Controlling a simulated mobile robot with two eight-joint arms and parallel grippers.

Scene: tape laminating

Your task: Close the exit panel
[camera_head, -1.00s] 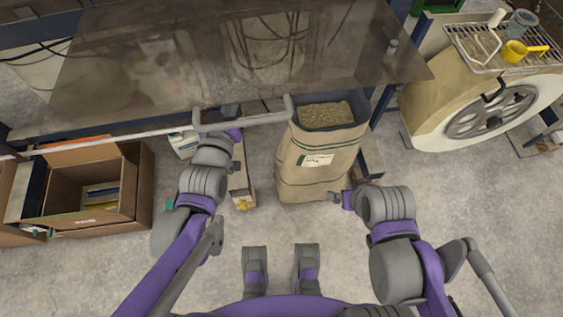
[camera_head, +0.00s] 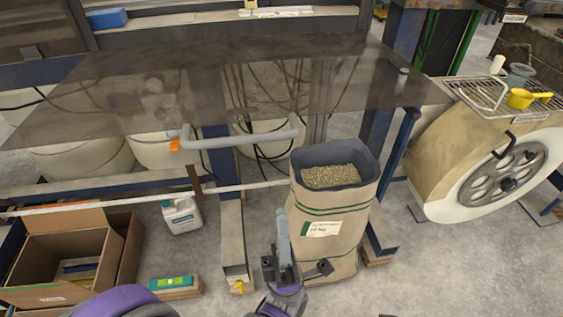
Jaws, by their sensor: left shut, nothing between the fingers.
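The exit panel (camera_head: 200,90) is a large dark see-through sheet. It stands out over the floor in a raised, nearly flat position. A grey bar handle (camera_head: 240,137) hangs along its near edge. My left gripper (camera_head: 283,238) is shut and empty, low in front of the paper sack, below the handle and apart from it. I cannot tell whether it touches the sack. My right gripper is out of view.
A tall paper sack (camera_head: 325,255) full of pellets stands under the panel's near edge. A cardboard box (camera_head: 60,255) and a white jug (camera_head: 183,214) are at left. A cream wheel housing (camera_head: 450,170) with a rack on top stands at right.

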